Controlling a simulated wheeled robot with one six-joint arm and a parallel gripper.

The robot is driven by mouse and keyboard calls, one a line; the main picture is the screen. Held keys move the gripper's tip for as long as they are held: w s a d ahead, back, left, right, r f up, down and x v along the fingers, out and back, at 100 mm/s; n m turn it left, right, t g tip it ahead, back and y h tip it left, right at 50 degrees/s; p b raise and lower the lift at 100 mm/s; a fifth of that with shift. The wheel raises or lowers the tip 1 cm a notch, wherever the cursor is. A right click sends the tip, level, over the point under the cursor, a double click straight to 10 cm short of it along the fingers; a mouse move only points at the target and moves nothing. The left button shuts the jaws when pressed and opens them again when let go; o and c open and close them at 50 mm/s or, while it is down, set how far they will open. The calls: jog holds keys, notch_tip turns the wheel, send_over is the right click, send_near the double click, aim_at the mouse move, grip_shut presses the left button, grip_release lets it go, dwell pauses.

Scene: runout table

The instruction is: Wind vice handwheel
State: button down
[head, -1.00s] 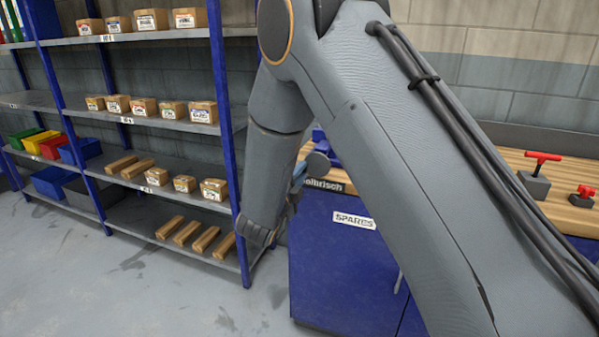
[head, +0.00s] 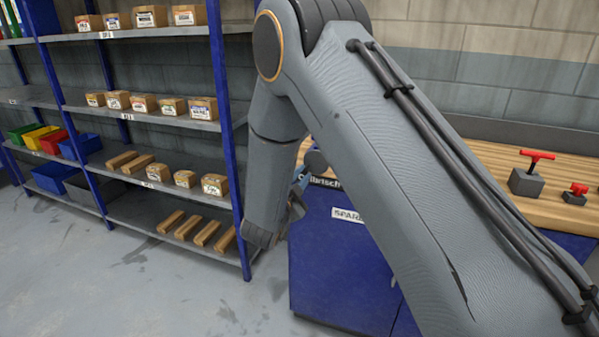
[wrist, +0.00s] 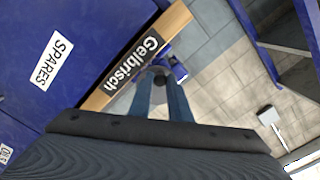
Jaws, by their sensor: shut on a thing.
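The vice (wrist: 178,68) is blue and sits at the end of the bench in the wrist view. Its handwheel shows there as a dark grey round part (wrist: 160,76) between the tips of my gripper (wrist: 160,90). The two blue fingers are shut on it. In the head view a grey round part of the handwheel (head: 316,162) shows beside my forearm, with my gripper (head: 298,188) low at its left. My arm hides most of the vice there, and the exact grip is too small to see.
A blue cabinet (head: 335,270) with a SPARES label stands under the wooden bench top (head: 490,165). A blue shelf rack (head: 225,120) with boxes stands close left of my arm. Red-handled tools (head: 528,178) stand on the bench at right. Floor in front is clear.

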jog(key=shift+d+f, duration=0.1)
jog(key=shift+f, duration=0.05)
jog(key=shift+s+d+f+n+p, duration=0.1)
jog(key=shift+d+f+n+p, duration=0.2)
jog(key=shift+n, duration=0.65)
jog(key=shift+s+d+r+n+p, duration=0.1)
jog(key=shift+n+p, duration=0.3)
jog(key=shift+n, duration=0.55)
jog(key=shift+f+n, duration=0.15)
jog(key=shift+n, duration=0.45)
jog(key=c, duration=1.8)
grip_release()
jog(key=shift+o, duration=0.2)
